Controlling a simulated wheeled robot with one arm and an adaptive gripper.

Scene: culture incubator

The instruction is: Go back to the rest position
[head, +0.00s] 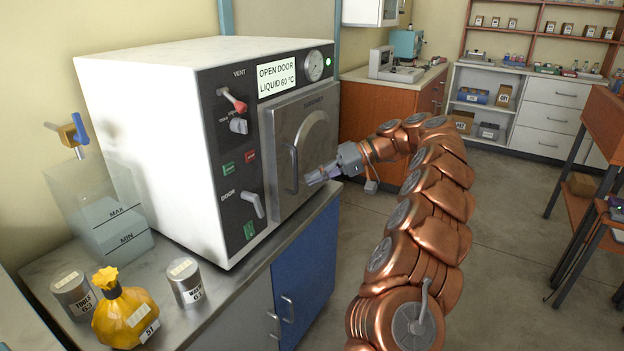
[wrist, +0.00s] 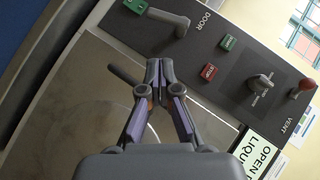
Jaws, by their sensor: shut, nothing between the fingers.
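My gripper (head: 318,177) is at the end of my copper arm, in front of the incubator door (head: 318,128) near its lower right part. In the wrist view my gripper (wrist: 158,72) has its fingertips together, with nothing between them. The door's dark bar handle (head: 291,170) is just left of the fingers in the head view; part of it shows beside them in the wrist view (wrist: 124,76). I cannot tell whether the fingers touch it. The door looks closed against the white incubator (head: 150,120). Its display (head: 277,76) reads "OPEN DOOR LIQUID 60 °C".
A clear liquid tank (head: 100,210), two metal tins (head: 72,295) (head: 185,283) and a yellow bag (head: 125,312) stand on the bench at left. A wooden cabinet (head: 385,105) stands behind my arm. Open floor (head: 510,210) lies to the right, before a wooden table (head: 590,130).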

